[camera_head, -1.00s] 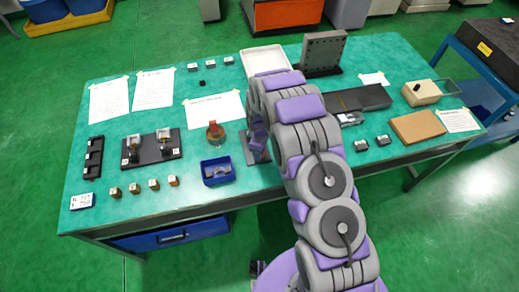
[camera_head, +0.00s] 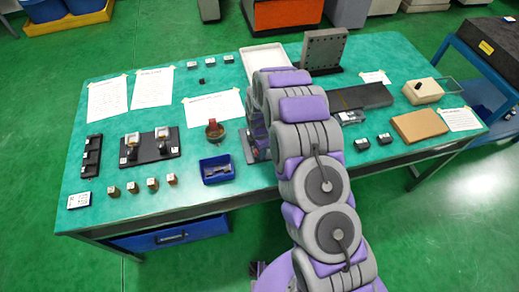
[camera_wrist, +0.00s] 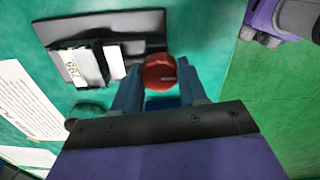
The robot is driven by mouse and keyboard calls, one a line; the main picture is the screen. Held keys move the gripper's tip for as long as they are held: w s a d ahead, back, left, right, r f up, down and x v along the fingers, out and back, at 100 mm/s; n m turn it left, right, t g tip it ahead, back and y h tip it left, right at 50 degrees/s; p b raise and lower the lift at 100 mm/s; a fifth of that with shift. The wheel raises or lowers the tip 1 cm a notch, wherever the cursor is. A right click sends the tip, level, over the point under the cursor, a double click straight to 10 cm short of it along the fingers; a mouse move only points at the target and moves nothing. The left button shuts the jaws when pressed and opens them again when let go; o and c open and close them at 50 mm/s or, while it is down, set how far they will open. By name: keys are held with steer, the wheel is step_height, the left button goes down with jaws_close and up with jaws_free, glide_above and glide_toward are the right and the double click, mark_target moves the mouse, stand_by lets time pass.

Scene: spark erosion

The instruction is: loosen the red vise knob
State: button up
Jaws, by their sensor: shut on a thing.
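The red vise knob (camera_wrist: 159,68) is round and bears a light mark. It sits between the two bluish fingers of my gripper (camera_wrist: 159,76) in the wrist view, at the near side of the vise. My gripper is shut on the knob. The vise (camera_wrist: 88,65) has pale metal jaws with a numbered white label, and stands on a dark base plate (camera_wrist: 148,22). In the head view my arm hides the knob and most of the vise; only an edge of the base plate (camera_head: 247,146) shows left of my wrist.
A black two-post fixture (camera_head: 150,147) stands farther left, with several small blocks in front. A dark upright plate (camera_head: 323,50) stands behind my arm. The table's front edge is close.

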steer(key=shift+w, duration=0.15)
stand_by(0.3)
steer(key=o, duration=1.1)
steer(key=shift+c, duration=0.2)
step_height(320, 180, up, 17)
steer(key=shift+r+p, duration=0.15)
steer(key=shift+p, duration=0.15)
